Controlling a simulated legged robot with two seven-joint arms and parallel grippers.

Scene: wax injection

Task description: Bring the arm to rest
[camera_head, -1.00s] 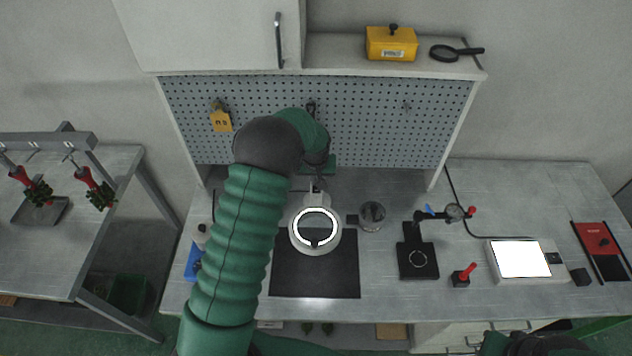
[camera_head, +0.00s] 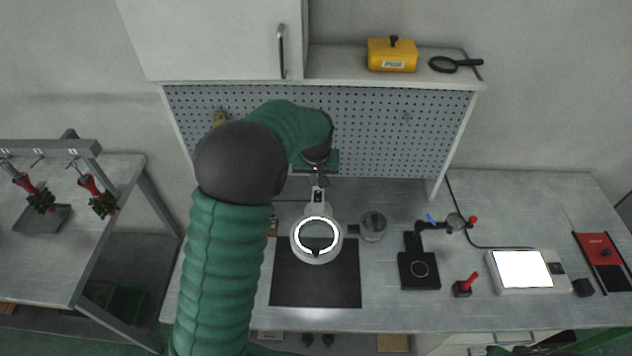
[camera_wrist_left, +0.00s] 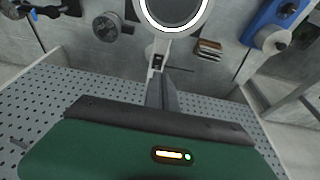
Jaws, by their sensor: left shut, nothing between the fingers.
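My left arm reaches in from the left over the bench, its elbow bent. My left gripper (camera_head: 320,179) is just behind the ring lamp (camera_head: 299,247), in front of the pegboard. In the left wrist view its dark fingers (camera_wrist_left: 161,92) are together with nothing between them, close to the lamp's stem. I cannot tell whether they touch it. The lamp's lit ring also shows at the top of the left wrist view (camera_wrist_left: 175,26). My right gripper is not in view; only a part of my right arm shows at the bottom right.
The pegboard (camera_head: 390,125) rises behind the gripper under a shelf with a yellow box (camera_head: 392,57). A black mat (camera_head: 315,285) lies under the lamp. A round metal container (camera_head: 373,227), a black stand (camera_head: 419,270) and a light pad (camera_head: 522,270) stand to the right.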

